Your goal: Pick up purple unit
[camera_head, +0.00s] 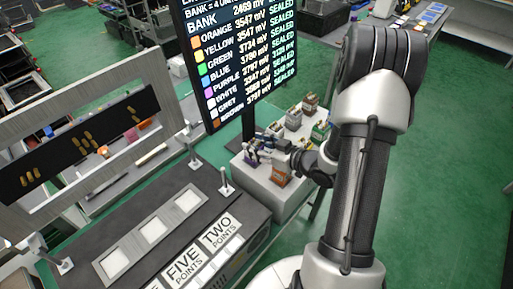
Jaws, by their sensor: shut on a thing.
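The purple unit (251,158) is a small block with a purple part, seen at the left edge of the pale bench (268,195). My gripper (258,148) reaches in from the right and is shut on it. The fingers cover much of the unit. It is too small in this view to tell whether it touches the bench top or is lifted off it.
An orange unit (280,178) stands close in front of my gripper. Several other units, one of them green (319,131), stand behind. A tall screen (232,55) listing colours and mV values rises just behind. A dark scoring table (150,240) with posts is at left.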

